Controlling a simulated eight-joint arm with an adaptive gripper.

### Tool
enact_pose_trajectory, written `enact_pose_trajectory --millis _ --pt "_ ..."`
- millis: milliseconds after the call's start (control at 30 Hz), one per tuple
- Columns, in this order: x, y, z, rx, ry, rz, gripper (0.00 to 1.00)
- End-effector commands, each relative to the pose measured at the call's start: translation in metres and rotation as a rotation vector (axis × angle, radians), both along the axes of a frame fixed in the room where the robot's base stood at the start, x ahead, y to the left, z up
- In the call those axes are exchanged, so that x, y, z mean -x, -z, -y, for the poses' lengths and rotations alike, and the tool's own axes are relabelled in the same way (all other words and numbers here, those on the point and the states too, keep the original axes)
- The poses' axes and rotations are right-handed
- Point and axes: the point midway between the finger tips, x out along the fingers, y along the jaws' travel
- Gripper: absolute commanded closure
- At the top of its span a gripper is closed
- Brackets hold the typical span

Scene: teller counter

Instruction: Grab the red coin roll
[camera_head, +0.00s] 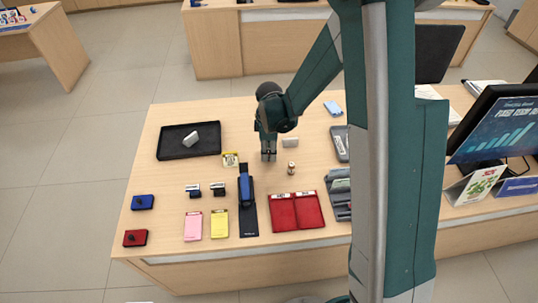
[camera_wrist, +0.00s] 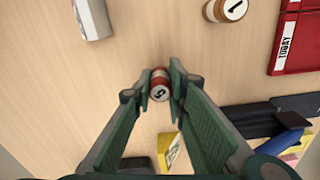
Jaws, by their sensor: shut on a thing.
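The red coin roll (camera_wrist: 160,85) stands between my fingertips in the wrist view, with a pale end marked with a digit facing the camera. My gripper (camera_wrist: 160,88) is shut on it, one finger touching each side. In the head view my gripper (camera_head: 268,156) points down at the wooden counter, right of the black tray. The roll is hidden or too small to make out there. I cannot tell whether the roll rests on the counter or is lifted.
A brown coin roll (camera_head: 291,168) stands to the right of my gripper, and a pale block (camera_head: 290,142) lies behind it. A black tray (camera_head: 174,153) holds a grey object. Red folders (camera_head: 284,224), a blue stapler-like item (camera_head: 245,186), and pink (camera_head: 193,227) and yellow pads (camera_head: 219,230) lie in front.

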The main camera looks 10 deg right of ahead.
Motion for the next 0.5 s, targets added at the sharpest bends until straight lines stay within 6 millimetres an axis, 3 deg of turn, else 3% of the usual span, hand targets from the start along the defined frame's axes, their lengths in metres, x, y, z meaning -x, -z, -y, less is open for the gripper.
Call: enact_pose_trajectory --millis 267,500 --pt "0.000 -0.007 0.000 0.000 0.000 0.000 1.00" --pt "0.000 -0.030 0.000 0.000 0.000 0.000 1.00"
